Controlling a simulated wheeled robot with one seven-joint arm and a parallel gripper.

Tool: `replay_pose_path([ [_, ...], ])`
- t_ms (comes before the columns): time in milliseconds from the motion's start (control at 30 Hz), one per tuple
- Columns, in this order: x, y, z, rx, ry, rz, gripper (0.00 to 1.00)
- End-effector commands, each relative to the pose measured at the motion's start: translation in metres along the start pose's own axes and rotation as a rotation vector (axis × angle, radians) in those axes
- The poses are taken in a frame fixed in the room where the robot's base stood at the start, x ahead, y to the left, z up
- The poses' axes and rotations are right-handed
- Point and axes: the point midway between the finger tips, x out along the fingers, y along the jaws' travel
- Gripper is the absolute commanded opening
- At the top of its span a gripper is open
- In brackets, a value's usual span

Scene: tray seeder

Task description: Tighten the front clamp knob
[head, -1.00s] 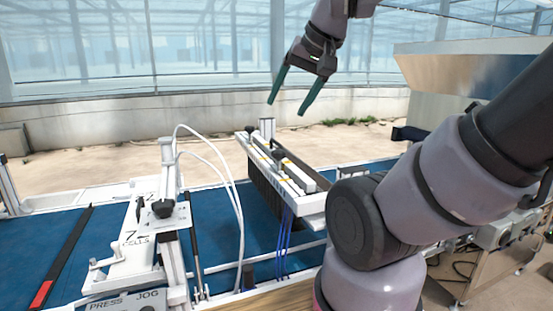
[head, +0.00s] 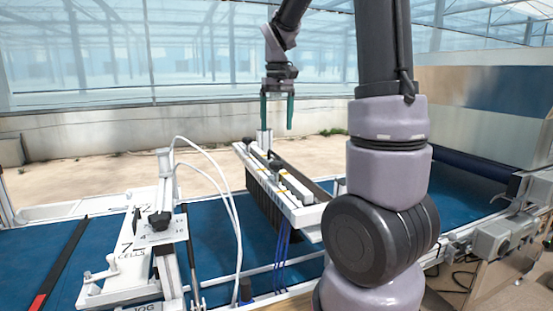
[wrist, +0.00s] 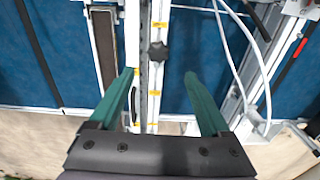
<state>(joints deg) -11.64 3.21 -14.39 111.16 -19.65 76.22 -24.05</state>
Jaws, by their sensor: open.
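A black lobed knob (wrist: 157,51) sits on the long white bar assembly (wrist: 160,90) in the wrist view. In the head view a dark knob (head: 276,165) shows on top of this bar (head: 300,217). I cannot tell for sure which knob is the front clamp knob. My gripper (head: 277,127) points down above the far end of the bar, its green fingers apart and empty. In the wrist view my gripper (wrist: 160,73) has its fingertips on either side of the bar in the picture, with the knob just beyond them.
Another black knob (head: 159,221) stands on the white cell-marked unit at left. White hoses (head: 228,190) arch beside the bar, and blue tubes (head: 282,240) hang below it. The blue belt (head: 465,195) runs beneath. Open air lies above the bar.

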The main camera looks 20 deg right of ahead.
Motion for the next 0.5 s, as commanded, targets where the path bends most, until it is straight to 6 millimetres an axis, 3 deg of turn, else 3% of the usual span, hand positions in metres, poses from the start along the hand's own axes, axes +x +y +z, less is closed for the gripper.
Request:
replay_pose_path([
  [267, 0.023, 0.002, -0.006, -0.012, -0.025, 0.014, 0.81],
  [500, 0.068, 0.002, -0.005, -0.012, -0.025, 0.014, 0.81],
])
